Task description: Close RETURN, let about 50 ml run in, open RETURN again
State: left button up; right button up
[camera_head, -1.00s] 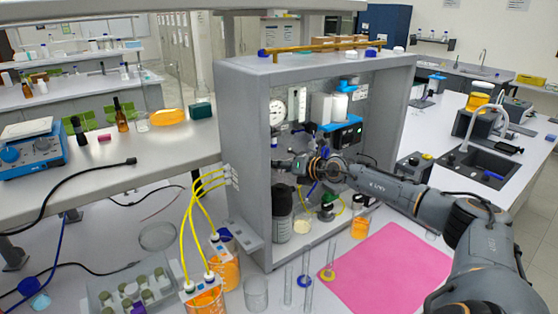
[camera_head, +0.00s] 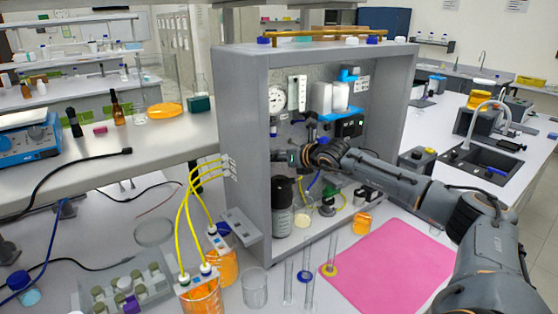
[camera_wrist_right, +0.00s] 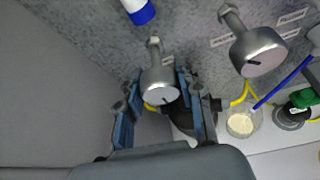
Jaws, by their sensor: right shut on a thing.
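My right gripper (camera_head: 284,158) reaches into the open grey cabinet (camera_head: 242,150). In the right wrist view its two blue-lined fingers (camera_wrist_right: 153,105) are shut around a silver valve knob (camera_wrist_right: 162,94) with a dark pointer line. A second silver valve knob (camera_wrist_right: 259,52) stands free to the right. The labels by the knobs are too small to read, so I cannot tell which is RETURN. A glass beaker with pale contents (camera_wrist_right: 241,124) stands below; it also shows on the cabinet floor (camera_head: 302,222). Its liquid level is not readable. My left gripper is not in view.
A dark-capped bottle (camera_head: 283,205) stands inside the cabinet, with a pressure gauge (camera_head: 277,98) above. Yellow tubes (camera_head: 182,225) run from the cabinet side to orange-filled beakers (camera_head: 203,297). Glass cylinders (camera_head: 307,275) stand in front, beside a bare pink mat (camera_head: 390,265).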

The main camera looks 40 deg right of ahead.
jog(key=shift+f, duration=0.2)
jog(key=o, duration=1.2)
jog(key=shift+r, duration=0.1)
jog(key=shift+s+r, duration=0.2)
jog(key=shift+s, duration=0.25)
jog(key=v, duration=1.1)
